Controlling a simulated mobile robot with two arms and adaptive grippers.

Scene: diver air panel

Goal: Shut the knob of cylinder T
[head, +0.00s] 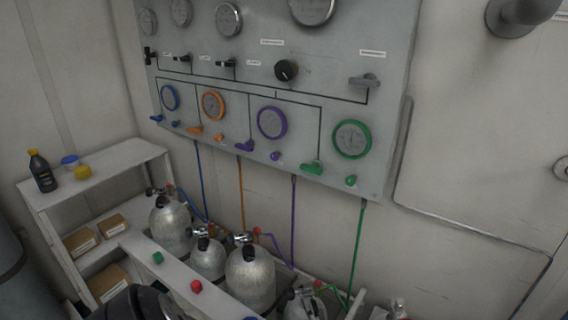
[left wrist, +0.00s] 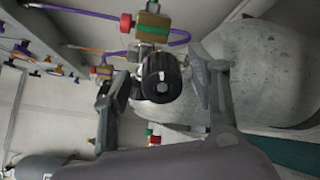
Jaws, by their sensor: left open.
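Several silver cylinders with black valve knobs stand in the white rack in the head view, among them one at the left (head: 171,224), a smaller one (head: 208,257) and a larger one (head: 249,275). No letter is readable on them, so I cannot tell which is cylinder T. In the left wrist view, my left gripper (left wrist: 158,72) is open, with its fingers on either side of a black ribbed knob (left wrist: 161,77). I cannot tell whether the fingers touch it. A grey cylinder (left wrist: 255,70) lies behind the right finger. My right gripper is not in view.
A brass block (left wrist: 152,27) with a red fitting and a purple hose (left wrist: 75,12) is close to the knob. Another cylinder (head: 304,306) is at the bottom edge. The wall panel (head: 330,55) holds gauges and coloured levers. A shelf (head: 110,163) with a dark bottle (head: 42,172) stands left.

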